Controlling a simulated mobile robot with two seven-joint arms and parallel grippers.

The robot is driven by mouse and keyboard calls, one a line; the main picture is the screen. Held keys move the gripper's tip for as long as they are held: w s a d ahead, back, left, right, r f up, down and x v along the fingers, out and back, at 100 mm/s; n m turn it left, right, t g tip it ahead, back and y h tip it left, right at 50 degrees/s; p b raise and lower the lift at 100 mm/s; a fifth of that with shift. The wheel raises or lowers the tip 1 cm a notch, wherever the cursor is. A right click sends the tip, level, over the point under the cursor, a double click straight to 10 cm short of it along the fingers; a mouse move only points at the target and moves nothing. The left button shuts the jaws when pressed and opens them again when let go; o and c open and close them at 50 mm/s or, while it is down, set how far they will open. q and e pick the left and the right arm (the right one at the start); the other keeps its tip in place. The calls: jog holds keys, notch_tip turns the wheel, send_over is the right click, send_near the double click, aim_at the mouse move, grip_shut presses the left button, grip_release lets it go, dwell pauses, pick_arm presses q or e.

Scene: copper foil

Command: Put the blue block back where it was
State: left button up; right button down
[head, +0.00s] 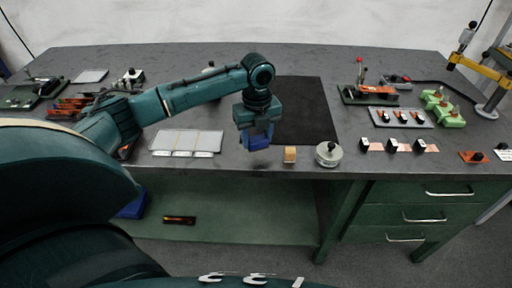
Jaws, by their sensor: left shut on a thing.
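The blue block (257,142) is in my left gripper (258,134), which points down near the front edge of the grey table. The gripper is shut on the block and hides part of it. A shadow shows just below, so the block looks slightly raised, though I cannot tell the exact gap. The left arm comes in from the left across the table. My right gripper is not in view.
A tan wooden block (290,154) and a round grey weight with a black knob (329,154) stand to the right. A dark mat (305,105) lies behind. A white divided card (187,142) lies left. Black-topped pieces (392,145) sit further right.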

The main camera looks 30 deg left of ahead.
aim_at(257, 148)
pick_arm(q)
jog(key=shift+f, duration=2.15)
jog(key=shift+f, duration=0.15)
jog(key=o, duration=0.9)
notch_tip(257, 148, up, 12)
jog(key=shift+r, duration=0.2)
